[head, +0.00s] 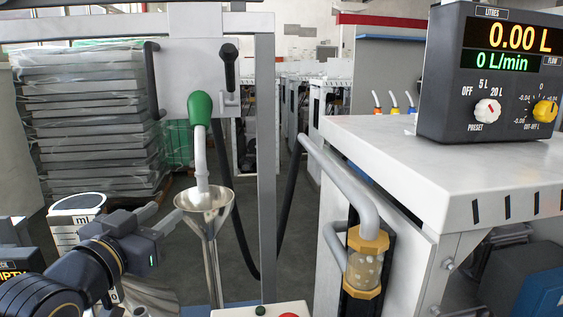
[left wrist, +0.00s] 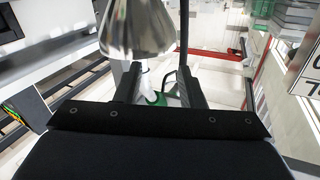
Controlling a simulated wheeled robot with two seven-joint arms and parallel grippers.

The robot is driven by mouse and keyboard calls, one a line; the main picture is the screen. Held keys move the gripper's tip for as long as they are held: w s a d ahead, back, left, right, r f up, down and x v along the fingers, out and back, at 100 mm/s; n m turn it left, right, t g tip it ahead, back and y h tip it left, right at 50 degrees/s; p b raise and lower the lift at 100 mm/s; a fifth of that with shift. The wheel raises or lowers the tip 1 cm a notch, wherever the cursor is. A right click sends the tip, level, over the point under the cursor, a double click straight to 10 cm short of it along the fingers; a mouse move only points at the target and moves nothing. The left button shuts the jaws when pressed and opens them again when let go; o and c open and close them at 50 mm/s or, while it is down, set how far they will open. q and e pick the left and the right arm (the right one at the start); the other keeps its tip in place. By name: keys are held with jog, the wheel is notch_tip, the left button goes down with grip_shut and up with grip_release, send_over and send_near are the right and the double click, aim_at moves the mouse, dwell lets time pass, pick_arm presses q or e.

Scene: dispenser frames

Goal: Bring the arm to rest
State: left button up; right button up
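My left gripper (head: 168,214) is at the lower left in the head view, just left of the steel funnel (head: 205,212). In the left wrist view its two fingers (left wrist: 158,88) stand apart with nothing held between them, so it is open. The funnel also shows in the left wrist view (left wrist: 137,28), close beyond the gripper. The green nozzle (head: 200,108) hangs on the frame with its spout pointing down into the funnel. My right gripper is in neither view.
A white container marked mL (head: 76,208) stands behind my left arm. A dispenser box (head: 495,75) reading 0.00 L and 0 L/min sits on a white cabinet (head: 390,150) at right. A sight glass (head: 367,268) and black hose (head: 240,225) are nearby. Wrapped stacks (head: 90,120) stand behind.

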pick_arm(q)
jog(key=s+d+f+n+g, duration=0.1)
jog(key=s+f+n+g, duration=0.35)
jog(key=s+f, duration=0.75)
jog(key=s+d+f+n+g, duration=0.1)
jog(key=s+f+g, duration=0.75)
jog(key=f, duration=0.65)
notch_tip(320, 180, up, 20)
jog(key=t+p, duration=0.1)
jog(key=p, duration=1.8)
jog(key=shift+a+f, duration=0.15)
jog(key=shift+f, duration=0.05)
jog(key=shift+s, duration=0.1)
